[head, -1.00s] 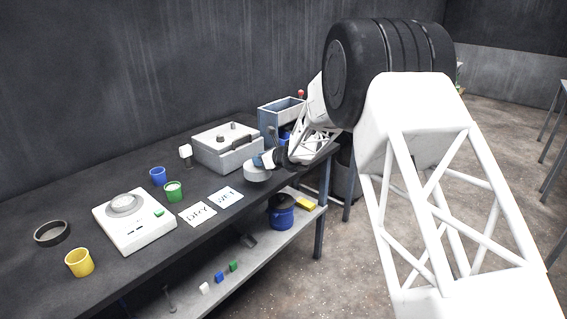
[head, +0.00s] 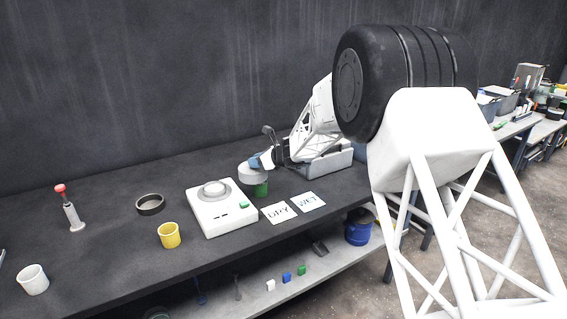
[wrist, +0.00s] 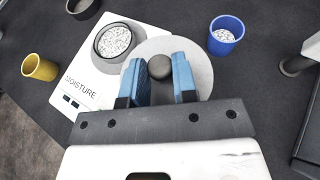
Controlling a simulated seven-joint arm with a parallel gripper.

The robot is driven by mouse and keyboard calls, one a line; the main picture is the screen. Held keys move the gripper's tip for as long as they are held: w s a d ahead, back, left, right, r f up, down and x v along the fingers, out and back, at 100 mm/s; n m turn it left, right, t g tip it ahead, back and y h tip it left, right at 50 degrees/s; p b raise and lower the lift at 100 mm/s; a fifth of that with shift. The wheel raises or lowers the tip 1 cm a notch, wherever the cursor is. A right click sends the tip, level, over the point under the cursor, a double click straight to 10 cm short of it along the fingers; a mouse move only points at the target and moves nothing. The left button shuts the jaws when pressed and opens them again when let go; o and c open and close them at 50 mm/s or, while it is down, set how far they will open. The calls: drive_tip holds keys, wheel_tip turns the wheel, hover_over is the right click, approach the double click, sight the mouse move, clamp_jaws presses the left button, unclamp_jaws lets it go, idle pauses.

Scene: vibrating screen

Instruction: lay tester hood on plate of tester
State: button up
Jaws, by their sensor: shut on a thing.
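The tester (head: 226,218) is a white box on the bench, with a small green button. It also shows in the wrist view (wrist: 83,62), marked MOISTURE. A round dish of speckled grains (wrist: 114,41) sits on its plate, and the plate area (head: 213,188) is uncovered. The tester hood (head: 250,173) is a pale grey round cover with a dark knob. My gripper (wrist: 160,70) is shut on the knob, with a blue finger on each side. The hood hangs above the bench just right of the tester, overlapping the tester's edge in the wrist view.
A blue cup (wrist: 226,35) is close to the hood. A yellow cup (head: 170,235) and a dark ring (head: 150,204) stand left of the tester. DRY (head: 277,212) and WET (head: 308,201) cards lie right.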

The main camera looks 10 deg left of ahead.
drive_tip(key=s+a+r+n+g, duration=0.2)
drive_tip(key=s+a, duration=0.5)
drive_tip(key=a, duration=0.6)
drive_tip(key=shift+s+a+g, duration=0.15)
drive_tip(key=shift+s+g, duration=0.05)
drive_tip(key=shift+g, duration=0.2)
drive_tip(key=shift+f, duration=0.15)
drive_tip(key=shift+f, duration=2.2)
drive_tip(key=shift+f, duration=0.65)
drive_tip(key=o, duration=1)
drive_tip(key=shift+o, duration=0.2)
drive_tip(key=v, duration=0.8)
drive_tip(key=shift+f, duration=0.15)
